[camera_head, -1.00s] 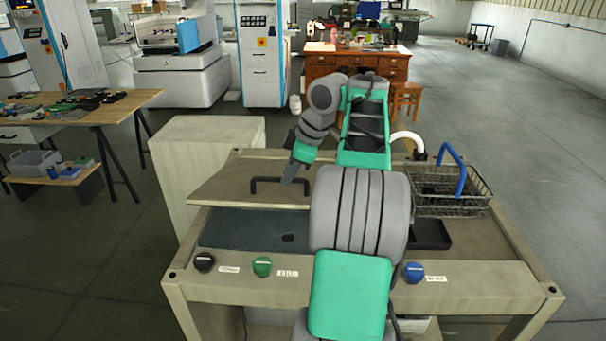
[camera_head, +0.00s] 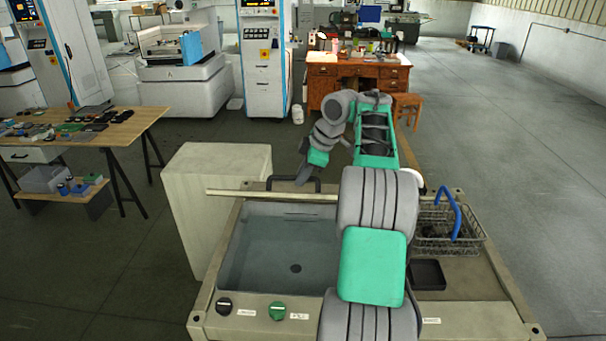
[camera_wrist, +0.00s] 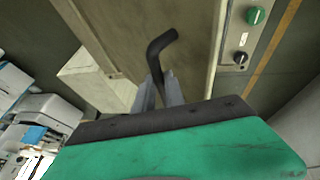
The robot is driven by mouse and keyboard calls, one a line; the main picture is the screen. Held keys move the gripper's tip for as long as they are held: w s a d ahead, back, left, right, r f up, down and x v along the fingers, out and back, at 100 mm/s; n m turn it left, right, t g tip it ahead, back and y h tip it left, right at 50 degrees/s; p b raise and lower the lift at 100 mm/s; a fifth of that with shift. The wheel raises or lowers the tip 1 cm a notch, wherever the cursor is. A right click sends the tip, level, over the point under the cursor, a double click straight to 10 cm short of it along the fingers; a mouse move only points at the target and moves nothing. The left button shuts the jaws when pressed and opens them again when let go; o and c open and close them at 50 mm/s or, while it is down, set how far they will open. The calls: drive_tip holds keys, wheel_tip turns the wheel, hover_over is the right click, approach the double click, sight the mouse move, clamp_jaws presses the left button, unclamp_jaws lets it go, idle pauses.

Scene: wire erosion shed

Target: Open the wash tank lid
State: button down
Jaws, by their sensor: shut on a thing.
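The wash tank lid (camera_head: 235,193) is a beige panel, raised and seen nearly edge-on along the far side of the tank. Its dark bar handle (camera_head: 272,180) stands just beyond the lid's edge. My gripper (camera_head: 301,181) is at the right part of this handle. In the wrist view my gripper (camera_wrist: 160,84) is shut on the handle (camera_wrist: 158,47), whose bent end sticks out past the fingers; the lid face (camera_wrist: 120,28) lies behind. The wash tank basin (camera_head: 270,255) shows open, with a dark drain on its floor. My arm hides its right part.
A wire basket (camera_head: 438,243) with a blue handle and a black tray (camera_head: 428,274) sit on the bench at right. Black (camera_head: 224,306) and green (camera_head: 277,310) knobs line the front. A beige cabinet (camera_head: 215,205) stands close behind the tank at left.

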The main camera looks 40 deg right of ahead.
drive_tip(key=shift+f, duration=0.3)
drive_tip(key=c, duration=1.9)
unclamp_jaws()
drive_tip(key=o, duration=0.3)
drive_tip(key=shift+w+d+f, duration=0.1)
drive_tip(key=shift+w, duration=0.2)
drive_tip(key=shift+o, duration=1)
drive_tip(key=shift+r, duration=0.3)
drive_tip(key=shift+p+v, duration=0.3)
drive_tip(key=shift+v, duration=1.95)
drive_tip(key=s+d, duration=0.1)
drive_tip(key=s, duration=0.2)
drive_tip(key=s+d, duration=0.2)
drive_tip(key=s, duration=0.2)
drive_tip(key=s+d, duration=0.2)
drive_tip(key=s, duration=0.2)
drive_tip(key=shift+d, duration=0.2)
